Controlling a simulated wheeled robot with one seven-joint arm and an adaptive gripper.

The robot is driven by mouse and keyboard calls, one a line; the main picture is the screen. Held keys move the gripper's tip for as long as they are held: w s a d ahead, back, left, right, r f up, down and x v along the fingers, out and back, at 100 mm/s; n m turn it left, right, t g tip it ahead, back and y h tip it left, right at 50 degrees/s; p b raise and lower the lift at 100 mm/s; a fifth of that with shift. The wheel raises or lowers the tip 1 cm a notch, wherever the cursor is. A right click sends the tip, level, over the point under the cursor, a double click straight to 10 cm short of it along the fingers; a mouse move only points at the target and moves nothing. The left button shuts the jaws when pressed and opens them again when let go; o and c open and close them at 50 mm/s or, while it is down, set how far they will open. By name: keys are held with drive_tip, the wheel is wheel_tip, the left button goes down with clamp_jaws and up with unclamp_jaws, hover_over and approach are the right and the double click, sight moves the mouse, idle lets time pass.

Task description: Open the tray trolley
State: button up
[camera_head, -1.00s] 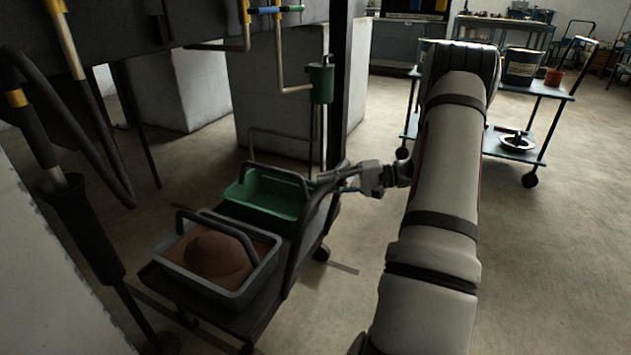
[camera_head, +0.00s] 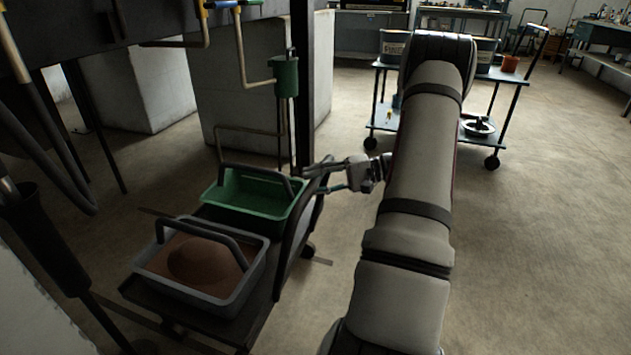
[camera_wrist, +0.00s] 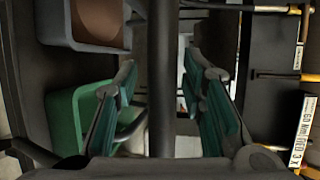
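The tray trolley is a low dark cart at lower left in the head view, with a bare edge of its deck (camera_head: 160,308) showing. It carries a grey tray (camera_head: 262,270) holding brown material and a green tray (camera_head: 212,202) behind it. Its black upright handle (camera_head: 287,240) stands on the right side. My gripper (camera_head: 318,178) is at the top of this handle. In the wrist view my gripper (camera_wrist: 160,65) has its two teal fingers apart, with the dark handle bar (camera_wrist: 161,100) between them. Gaps show on both sides of the bar.
A dark post (camera_head: 303,90) and a pale block (camera_head: 250,110) stand behind the trolley. Pipes and a dark machine body (camera_head: 90,30) overhang the left. A blue shelf cart (camera_head: 495,128) stands at the back right. The floor at right is clear.

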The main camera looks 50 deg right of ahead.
drive_tip(key=v, duration=1.2)
idle(0.6)
